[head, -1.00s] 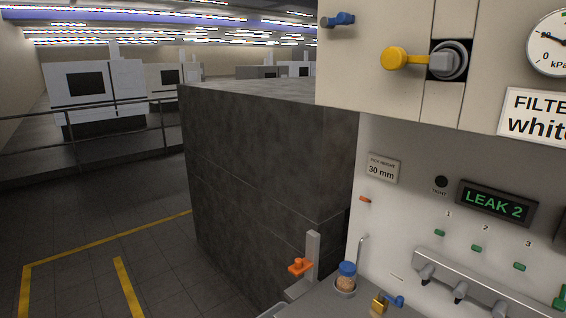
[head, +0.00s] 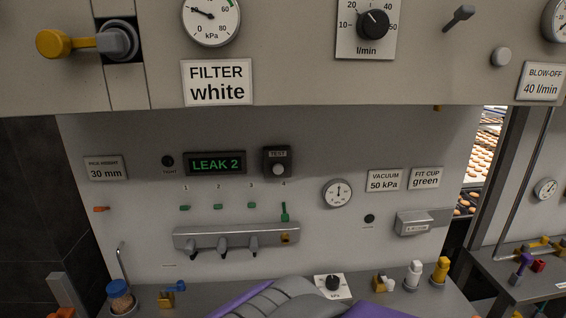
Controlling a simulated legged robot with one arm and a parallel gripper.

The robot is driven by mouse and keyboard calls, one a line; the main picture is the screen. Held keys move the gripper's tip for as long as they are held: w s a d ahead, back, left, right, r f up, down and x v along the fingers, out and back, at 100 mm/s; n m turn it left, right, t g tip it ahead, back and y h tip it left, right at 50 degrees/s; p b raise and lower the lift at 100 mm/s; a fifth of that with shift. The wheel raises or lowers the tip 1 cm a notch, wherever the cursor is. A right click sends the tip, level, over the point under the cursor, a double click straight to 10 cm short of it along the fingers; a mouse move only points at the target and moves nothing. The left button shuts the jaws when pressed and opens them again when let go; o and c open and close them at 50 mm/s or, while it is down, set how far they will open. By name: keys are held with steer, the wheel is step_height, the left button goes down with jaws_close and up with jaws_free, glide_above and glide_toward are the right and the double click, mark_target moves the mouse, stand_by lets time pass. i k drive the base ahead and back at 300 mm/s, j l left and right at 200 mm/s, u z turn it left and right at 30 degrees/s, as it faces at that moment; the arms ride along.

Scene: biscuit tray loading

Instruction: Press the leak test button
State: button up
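The leak test button (head: 278,170) is a pale round knob in a dark square housing marked TEST. It sits on the grey back panel, just right of a dark display (head: 214,164) that reads LEAK 2 in green. A dark round spot marked TIGHT (head: 168,161) is left of the display and looks unlit. Nothing touches the button. Part of my own grey and purple body or arm shows at the bottom middle, well below the button. The fingers of my gripper are not in view.
Below the button are numbered green markers and a grey rail (head: 205,240) with several levers. An overhanging upper cabinet (head: 300,92) carries gauges and knobs. A jar (head: 120,299) and colored fittings stand on the bench. The panel face around the button is clear.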

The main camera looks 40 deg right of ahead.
mark_target(278, 169)
steer(key=z, duration=1.1)
